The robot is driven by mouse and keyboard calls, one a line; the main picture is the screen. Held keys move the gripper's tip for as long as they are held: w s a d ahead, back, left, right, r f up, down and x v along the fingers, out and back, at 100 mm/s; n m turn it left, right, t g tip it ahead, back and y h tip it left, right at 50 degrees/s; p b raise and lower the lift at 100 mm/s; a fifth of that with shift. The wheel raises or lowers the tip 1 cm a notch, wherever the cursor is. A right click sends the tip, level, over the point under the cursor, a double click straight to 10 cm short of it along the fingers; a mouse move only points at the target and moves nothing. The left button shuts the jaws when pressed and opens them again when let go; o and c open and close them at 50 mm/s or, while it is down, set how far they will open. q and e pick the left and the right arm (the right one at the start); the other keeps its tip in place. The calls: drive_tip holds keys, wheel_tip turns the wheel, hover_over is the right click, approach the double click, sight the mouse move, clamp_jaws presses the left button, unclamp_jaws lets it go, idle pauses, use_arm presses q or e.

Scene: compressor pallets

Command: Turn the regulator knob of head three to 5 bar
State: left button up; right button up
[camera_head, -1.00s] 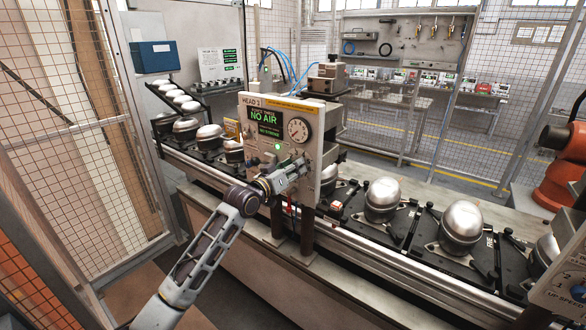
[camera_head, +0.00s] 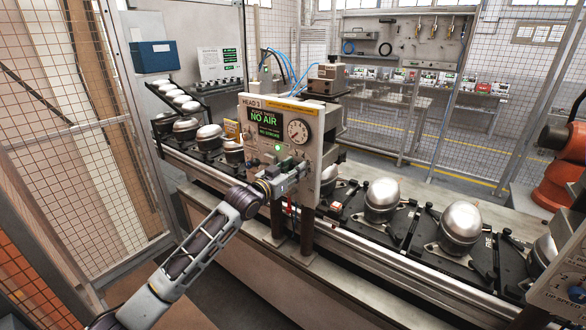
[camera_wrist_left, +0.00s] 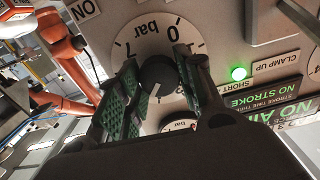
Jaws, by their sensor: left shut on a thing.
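The head three panel (camera_head: 246,132) is a light box with a lit display (camera_head: 264,118) reading NO AIR and a round gauge (camera_head: 298,131). My right gripper is out of view.
A green lamp (camera_wrist_left: 239,73) is lit on the panel, beside the CLAMP UP label. The conveyor (camera_head: 340,238) runs below, carrying metal compressor shells (camera_head: 381,200) on black pallets. An orange robot (camera_head: 563,170) stands at the right. Mesh fencing (camera_head: 75,130) borders the left.

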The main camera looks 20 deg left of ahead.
use_arm(q)
drive_tip(key=shift+m+p, duration=0.4)
drive_tip(key=shift+m, duration=1.3)
drive_tip(key=o, duration=1)
drive_tip(key=shift+o, duration=0.2)
drive_tip(key=shift+s, duration=0.15)
drive_tip(key=v, duration=1.1)
drive_tip(key=shift+s, duration=0.3)
drive_tip(key=shift+a, duration=0.1)
